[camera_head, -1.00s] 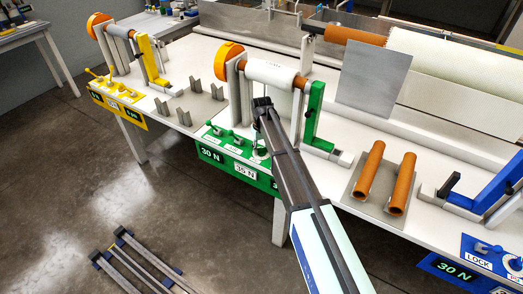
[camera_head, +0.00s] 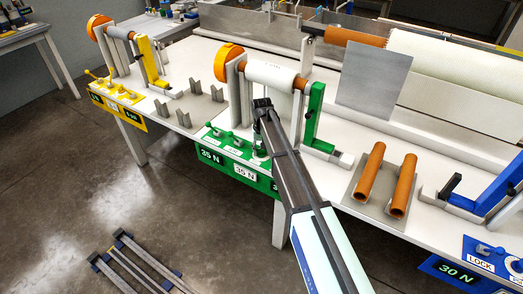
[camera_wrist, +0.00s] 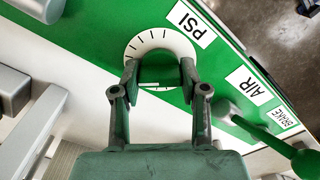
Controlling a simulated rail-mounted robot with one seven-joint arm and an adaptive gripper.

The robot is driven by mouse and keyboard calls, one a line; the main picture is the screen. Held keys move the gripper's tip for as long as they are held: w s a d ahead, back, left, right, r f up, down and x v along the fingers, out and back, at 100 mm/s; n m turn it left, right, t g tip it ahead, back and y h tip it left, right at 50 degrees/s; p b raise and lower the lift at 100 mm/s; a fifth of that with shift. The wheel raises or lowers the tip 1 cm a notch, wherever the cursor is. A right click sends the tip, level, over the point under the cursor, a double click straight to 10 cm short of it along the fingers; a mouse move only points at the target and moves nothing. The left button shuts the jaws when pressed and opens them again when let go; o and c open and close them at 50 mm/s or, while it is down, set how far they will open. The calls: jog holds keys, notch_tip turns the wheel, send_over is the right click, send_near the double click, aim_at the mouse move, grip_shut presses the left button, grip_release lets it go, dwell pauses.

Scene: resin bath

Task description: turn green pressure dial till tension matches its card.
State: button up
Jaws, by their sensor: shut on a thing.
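The green pressure dial (camera_wrist: 160,73) sits within a white ring with black tick marks (camera_wrist: 160,38), beside the PSI label, in the wrist view. My gripper (camera_wrist: 160,68) is shut on the dial, one finger on each side. In the head view the arm hides most of the dial. On the green station's front panel, the black tension display (camera_head: 211,156) reads 35 N. The white card (camera_head: 245,172) beside it also appears to read 35 N.
Green levers stand by the AIR label (camera_wrist: 253,90) and BRAKE label (camera_wrist: 290,119). A white roll (camera_head: 270,76) and a green upright arm (camera_head: 314,115) stand behind my gripper. Orange tubes (camera_head: 368,171) lie to the right. A yellow station (camera_head: 120,95) stands at left.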

jog(key=o, duration=1.1)
jog(key=shift+o, duration=0.2)
notch_tip(320, 180, up, 12)
